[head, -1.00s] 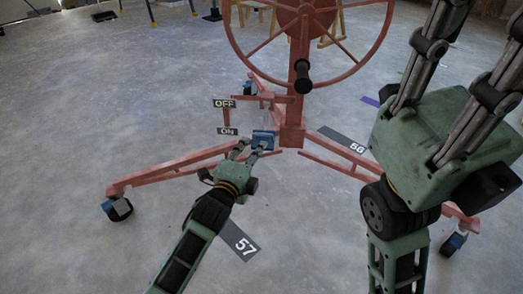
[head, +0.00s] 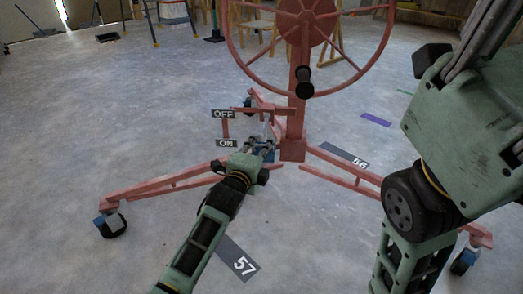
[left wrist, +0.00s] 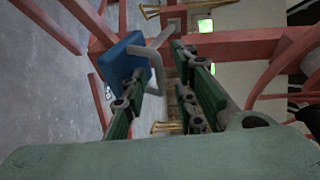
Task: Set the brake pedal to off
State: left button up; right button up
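The blue brake pedal (head: 269,155) is low on the pink stand (head: 293,150), about level with the ON label (head: 227,143) and below the OFF label (head: 223,114). My left gripper (head: 265,146) is at the pedal and partly covers it. In the left wrist view, the blue pedal block (left wrist: 118,58) and its grey loop are beside the fingertips (left wrist: 165,55). The two fingers are apart with a gap between them; whether either touches the pedal I cannot tell. My right gripper (head: 488,45) is at the upper right, its fingertips outside the picture.
The stand's large hand wheel (head: 310,85) with a black knob (head: 304,82) rises above the pedal. Its splayed legs end in casters (head: 112,225). Floor markers 57 (head: 238,260) and 56 (head: 342,156) lie nearby. The floor at left is clear.

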pick_arm(q)
jog(key=shift+c, duration=0.2)
grip_shut()
dwell(0.3)
